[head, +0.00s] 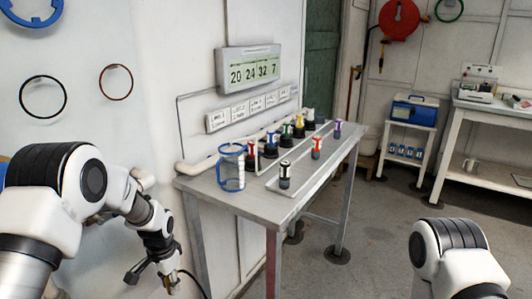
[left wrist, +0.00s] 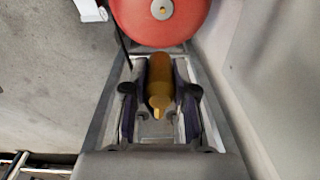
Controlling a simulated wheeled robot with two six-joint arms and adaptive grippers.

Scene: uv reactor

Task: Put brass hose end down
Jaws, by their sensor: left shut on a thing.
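In the left wrist view the brass hose end (left wrist: 160,80) lies lengthwise between the two dark finger pads of my left gripper (left wrist: 160,92). The fingers are shut on it from both sides. A thin dark hose (left wrist: 124,45) shows beside the gripper. In the head view my left gripper (head: 160,272) hangs low at the left, in front of the white wall and left of the metal table. The brass piece is too small there to make out well. Only a link of my right arm shows, at the lower right; its gripper is out of frame.
A red round thing (left wrist: 185,22) lies just beyond the fingers. The metal table (head: 215,192) carries a glass jug (head: 231,168) and several small colour-topped bottles. A red hose reel (head: 398,18) hangs on the far wall. Open floor (head: 375,235) lies right of the table.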

